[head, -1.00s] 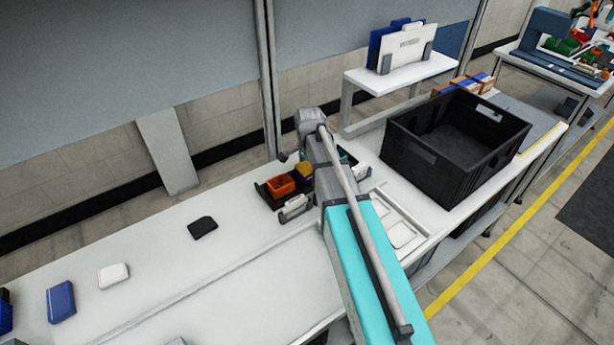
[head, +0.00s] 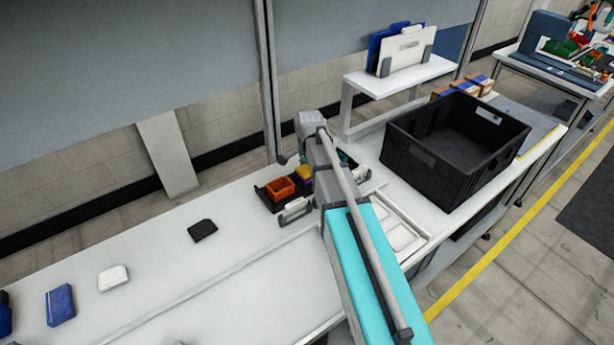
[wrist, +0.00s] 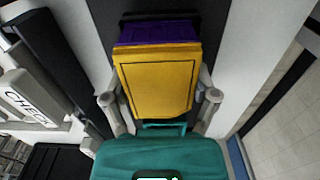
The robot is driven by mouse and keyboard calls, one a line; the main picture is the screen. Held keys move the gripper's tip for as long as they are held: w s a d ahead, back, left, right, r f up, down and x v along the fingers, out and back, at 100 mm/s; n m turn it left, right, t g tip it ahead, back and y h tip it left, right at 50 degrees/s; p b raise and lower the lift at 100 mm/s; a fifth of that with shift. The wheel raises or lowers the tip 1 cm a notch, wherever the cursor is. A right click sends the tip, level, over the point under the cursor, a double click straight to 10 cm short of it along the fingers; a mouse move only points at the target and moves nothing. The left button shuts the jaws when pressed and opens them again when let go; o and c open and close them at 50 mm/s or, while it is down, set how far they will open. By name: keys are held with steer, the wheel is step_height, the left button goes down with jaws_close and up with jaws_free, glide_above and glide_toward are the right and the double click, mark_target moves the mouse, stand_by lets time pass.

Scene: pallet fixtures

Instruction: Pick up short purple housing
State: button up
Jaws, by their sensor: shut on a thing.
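In the wrist view, my gripper (wrist: 160,97) has its two grey fingers against the left and right sides of a yellow block (wrist: 157,82). It is shut on this block. A purple housing (wrist: 158,32) shows as a strip just beyond the yellow block's top edge; I cannot tell whether the two are joined or stacked. In the head view, my gripper is mostly hidden behind my arm. The yellow block also shows there (head: 304,173), next to an orange bin (head: 280,187) in a dark tray (head: 262,191).
A large black crate (head: 408,160) stands to the right on the white bench (head: 150,255). A black piece (head: 202,230), a white piece (head: 113,277) and a blue piece (head: 60,304) lie spread on the left. A light holder labelled CHECK (wrist: 30,100) is left of my gripper.

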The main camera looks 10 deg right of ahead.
steer(key=shift+r, duration=0.1)
step_height(320, 180, up, 3)
steer(key=p, duration=0.3)
steer(key=s+d+r+p, duration=0.5)
steer(key=s+r+p, duration=0.4)
steer(key=s, duration=0.4)
steer(key=shift+d+r+p, duration=0.15)
steer(key=shift+r+p, duration=0.25)
steer(key=shift+p, duration=0.1)
steer(key=shift+s, duration=0.1)
stand_by(0.4)
